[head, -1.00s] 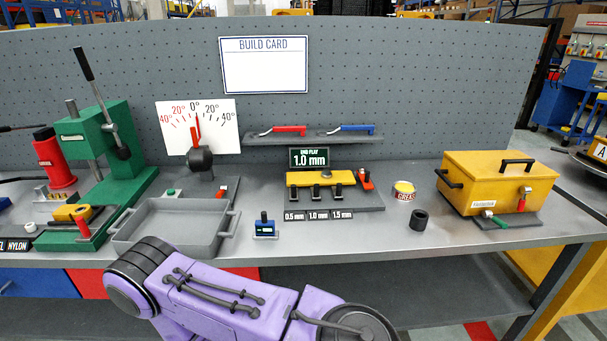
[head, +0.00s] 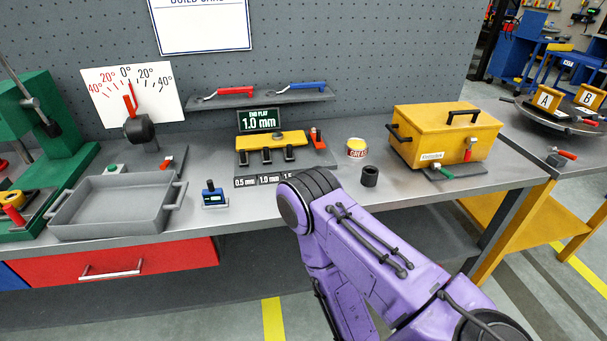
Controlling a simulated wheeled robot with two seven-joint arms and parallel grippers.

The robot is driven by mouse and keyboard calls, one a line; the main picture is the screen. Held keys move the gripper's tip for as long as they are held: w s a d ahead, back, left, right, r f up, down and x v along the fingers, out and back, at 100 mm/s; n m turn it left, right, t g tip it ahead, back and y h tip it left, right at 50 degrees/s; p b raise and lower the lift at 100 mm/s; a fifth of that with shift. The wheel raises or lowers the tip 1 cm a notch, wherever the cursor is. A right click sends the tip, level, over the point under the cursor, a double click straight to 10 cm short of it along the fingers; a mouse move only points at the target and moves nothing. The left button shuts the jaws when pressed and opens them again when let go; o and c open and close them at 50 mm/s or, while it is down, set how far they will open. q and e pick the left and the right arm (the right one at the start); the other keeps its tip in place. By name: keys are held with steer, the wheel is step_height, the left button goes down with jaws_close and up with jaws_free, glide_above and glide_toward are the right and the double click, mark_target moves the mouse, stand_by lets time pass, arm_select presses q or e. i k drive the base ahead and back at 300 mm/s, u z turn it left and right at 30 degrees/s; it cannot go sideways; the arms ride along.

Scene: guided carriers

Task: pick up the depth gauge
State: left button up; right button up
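The small blue device with a black knob and a little display, which looks like the depth gauge (head: 214,196), stands upright on the grey bench (head: 420,192). It is just right of the grey tray (head: 118,208) and in front of the gauge station with the 1.0 mm display (head: 260,119). Nothing touches it. One purple arm of mine crosses the lower right, its joint covering part of the bench edge and the 1.5 label. Neither of my grippers shows.
A black cylinder (head: 370,176), a grease tin (head: 356,147) and a yellow box (head: 446,139) stand to the right. A shelf (head: 262,97) with red and blue tools is behind. Bare bench lies around the gauge's front and right.

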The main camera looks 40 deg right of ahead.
mark_target(214, 199)
steer(key=z, duration=0.85)
steer(key=i, duration=0.35)
